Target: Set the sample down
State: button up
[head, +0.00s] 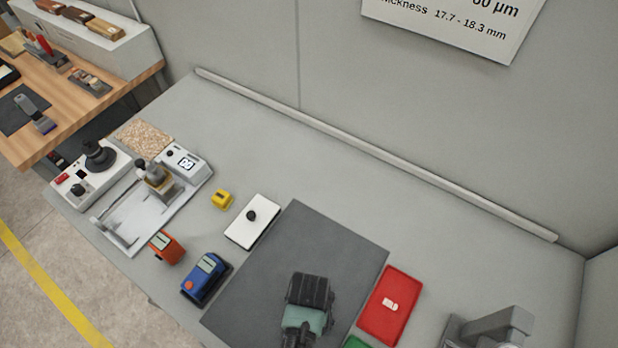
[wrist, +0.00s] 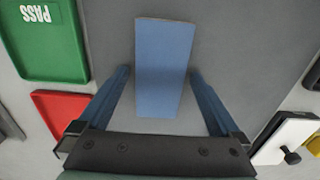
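The sample, a flat blue rectangular panel (wrist: 163,65), lies over the dark grey mat (head: 285,230) in the wrist view. My gripper (wrist: 160,72) points down, with one blue finger on each side of the panel. A narrow strip of grey shows between the fingers and the panel's edges, so the gripper looks open around it. I cannot tell whether the panel rests flat on the mat. In the head view my gripper (head: 308,297) is over the mat's front part and hides the panel.
A red tray (head: 378,325) with a white label is right of the mat; a green PASS tray (wrist: 45,65) is beside it. A white plate with a black knob (head: 263,228), a blue device (head: 206,279), an orange device (head: 166,247) and the coater (head: 130,230) stand left. The mat's back is clear.

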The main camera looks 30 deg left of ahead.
notch_tip(320, 180, up, 12)
jog(key=shift+r+b, duration=0.2)
jog(key=shift+b, duration=0.1)
dwell(0.4)
jog(key=w+d+r+t+y, duration=0.1)
jog(key=w+r+t, duration=0.5)
jog(key=w+r, duration=0.65)
jog(key=w+r+t+y, duration=0.1)
jog(key=w+r+t, duration=0.5)
jog(key=w+r, duration=0.65)
jog(key=s+d+r+t, duration=0.25)
jog(key=r+t, duration=0.25)
jog(key=r, duration=0.8)
jog(key=s+d+r+t, duration=0.2)
jog(key=d+r+t, duration=0.15)
jog(key=r, duration=1.05)
jog(key=s+d+r+t+h, duration=0.2)
jog(key=s+r+t, duration=0.5)
jog(key=r, duration=0.7)
jog(key=s, duration=0.2)
jog(key=shift+s+d+r, duration=0.3)
jog(key=shift+d+r, duration=0.1)
